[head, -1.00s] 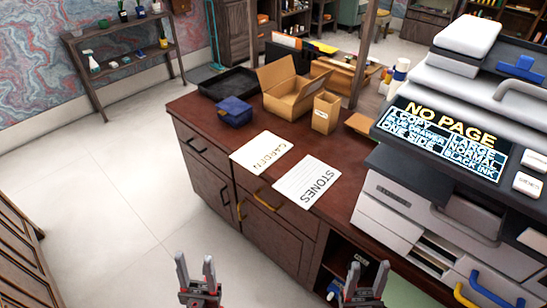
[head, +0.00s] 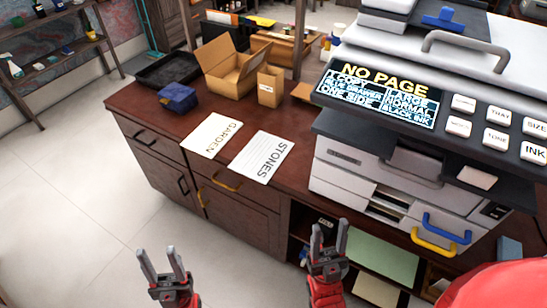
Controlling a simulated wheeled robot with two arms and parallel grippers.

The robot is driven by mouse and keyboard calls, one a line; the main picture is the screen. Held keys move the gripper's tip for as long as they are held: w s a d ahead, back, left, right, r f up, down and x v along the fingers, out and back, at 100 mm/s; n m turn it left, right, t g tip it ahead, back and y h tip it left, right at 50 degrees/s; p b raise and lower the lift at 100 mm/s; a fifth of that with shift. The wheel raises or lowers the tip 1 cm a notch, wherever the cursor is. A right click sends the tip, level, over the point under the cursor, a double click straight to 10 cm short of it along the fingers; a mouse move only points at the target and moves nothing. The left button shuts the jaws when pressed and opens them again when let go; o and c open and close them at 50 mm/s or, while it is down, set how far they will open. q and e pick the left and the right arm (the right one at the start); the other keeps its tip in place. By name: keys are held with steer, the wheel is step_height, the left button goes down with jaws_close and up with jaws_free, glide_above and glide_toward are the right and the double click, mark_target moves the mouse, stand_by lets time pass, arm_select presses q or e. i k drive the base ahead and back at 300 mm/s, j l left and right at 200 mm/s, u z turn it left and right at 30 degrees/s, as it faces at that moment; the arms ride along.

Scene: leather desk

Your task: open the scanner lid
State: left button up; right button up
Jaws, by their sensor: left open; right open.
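The scanner (head: 395,180) is a large grey and white machine on the right of the desk. Its pale lid (head: 400,48) lies shut on top, with a grey arched handle (head: 466,38) at the lid's front. The screen (head: 378,92) below the lid reads "NO PAGE". My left gripper (head: 161,262) is open and empty over the floor in front of the desk. My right gripper (head: 328,238) is open and empty in front of the desk's open shelf, below the scanner and apart from it.
White labelled buttons (head: 495,138) sit right of the screen. An open cardboard box (head: 232,68), a blue box (head: 178,98) and a black tray (head: 168,70) stand behind. Floor at left is clear.

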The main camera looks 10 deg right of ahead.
mark_target(511, 54)
steer(key=j+z, duration=0.2)
steer(key=z, duration=0.2)
steer(key=j+z, duration=0.15)
steer(key=z, duration=0.25)
steer(key=k+l, duration=0.05)
